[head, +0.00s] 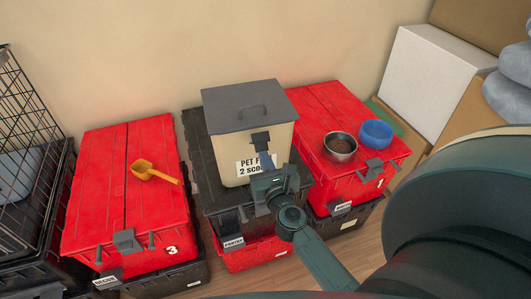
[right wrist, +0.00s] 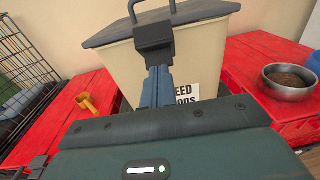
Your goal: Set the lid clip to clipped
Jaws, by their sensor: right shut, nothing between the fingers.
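A cream pet food bin (head: 228,158) with a grey lid (head: 250,105) stands on a black tote. The dark lid clip (head: 260,138) is at the front edge of the lid, and it shows larger in the right wrist view (right wrist: 152,37). My right gripper (head: 264,157) is in front of the bin, its fingers (right wrist: 158,75) shut and empty, pointing up at the clip. The fingertips are at the clip's lower end; I cannot tell whether they touch it. The fingers hide part of the bin's front and its label. My left gripper is not in view.
Red totes stand on both sides, the left one (head: 90,190) with a yellow scoop (head: 150,171). On the right one are a metal bowl (head: 340,148) of brown food and a blue bowl (head: 376,133). A wire cage (head: 25,130) is at far left, boxes (head: 432,75) at right.

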